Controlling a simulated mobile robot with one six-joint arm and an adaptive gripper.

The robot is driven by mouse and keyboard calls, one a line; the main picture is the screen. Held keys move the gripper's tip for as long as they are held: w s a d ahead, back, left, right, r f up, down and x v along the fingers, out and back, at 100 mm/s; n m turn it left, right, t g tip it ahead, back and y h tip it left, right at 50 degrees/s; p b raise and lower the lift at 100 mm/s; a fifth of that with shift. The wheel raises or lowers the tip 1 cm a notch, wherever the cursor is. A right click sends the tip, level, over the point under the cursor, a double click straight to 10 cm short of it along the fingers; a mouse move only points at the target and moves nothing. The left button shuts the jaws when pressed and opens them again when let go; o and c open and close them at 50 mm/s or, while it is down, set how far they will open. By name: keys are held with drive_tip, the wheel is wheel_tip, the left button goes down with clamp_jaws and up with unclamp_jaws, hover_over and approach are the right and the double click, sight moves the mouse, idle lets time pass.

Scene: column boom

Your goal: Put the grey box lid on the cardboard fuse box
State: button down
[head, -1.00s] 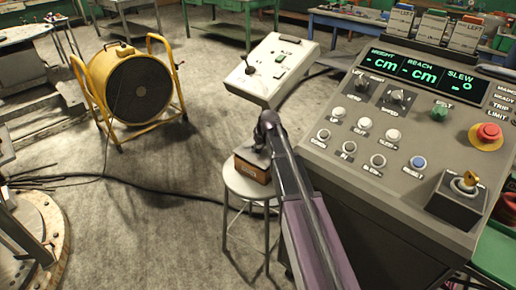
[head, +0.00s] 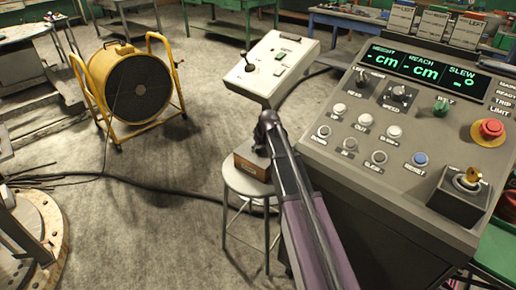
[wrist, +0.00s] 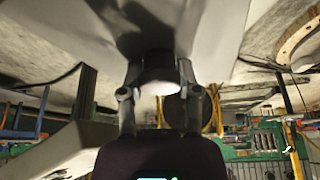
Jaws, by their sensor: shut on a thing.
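The cardboard fuse box (head: 248,163) is a small brown box on a round stool (head: 240,184) in the head view. My gripper (head: 266,122) is over the box's back right, at the end of my dark arm. In the wrist view my gripper (wrist: 160,97) has its two fingers on either side of a dark, knob-like piece (wrist: 158,72). A large pale grey surface (wrist: 90,22), seemingly the grey box lid, fills the top of that view. In the head view my gripper and arm hide the lid, so its gap to the box cannot be told.
A large control console (head: 400,150) with buttons stands close to the right of my arm. A white control box (head: 270,65) is behind the stool. A yellow fan (head: 130,85) stands at left. Cables (head: 130,182) cross the floor. Open floor lies left of the stool.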

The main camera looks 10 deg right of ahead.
drive_tip(key=shift+c, duration=1.2)
unclamp_jaws()
drive_tip(key=shift+r, duration=0.1)
